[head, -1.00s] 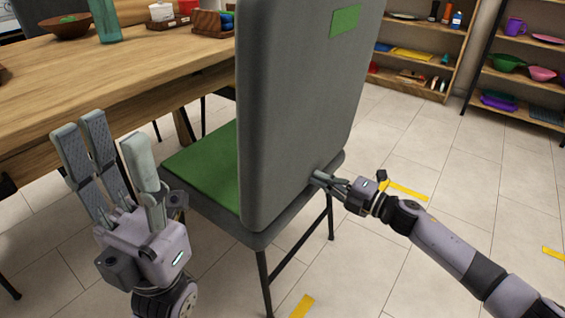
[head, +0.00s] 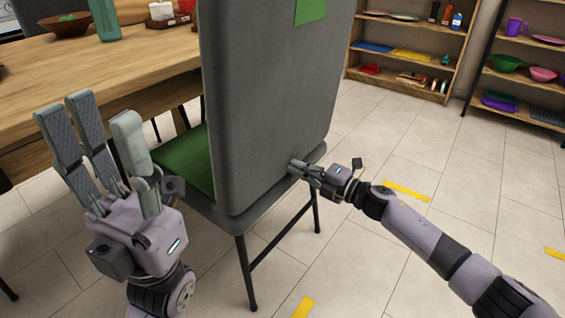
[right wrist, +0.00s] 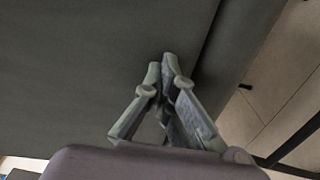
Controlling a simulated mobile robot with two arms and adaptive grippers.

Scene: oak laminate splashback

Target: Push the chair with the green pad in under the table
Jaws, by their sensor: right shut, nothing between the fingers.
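The grey chair (head: 262,110) has a green pad (head: 187,160) on its seat and a green patch (head: 310,10) on its backrest. Its seat front faces the wooden table (head: 130,72), and part of the pad is hidden behind the backrest. My right gripper (head: 294,167) is shut and empty, with its fingertips at the lower back of the chair. In the right wrist view the fingertips (right wrist: 168,66) meet in front of the grey chair surface (right wrist: 85,60). My left gripper (head: 92,125) is open and empty, raised to the left of the chair, beside the table edge.
Shelves (head: 408,52) with coloured items stand at the back, and another rack (head: 520,75) is at the right. Yellow strips (head: 407,191) mark the tiled floor, which is clear at right.

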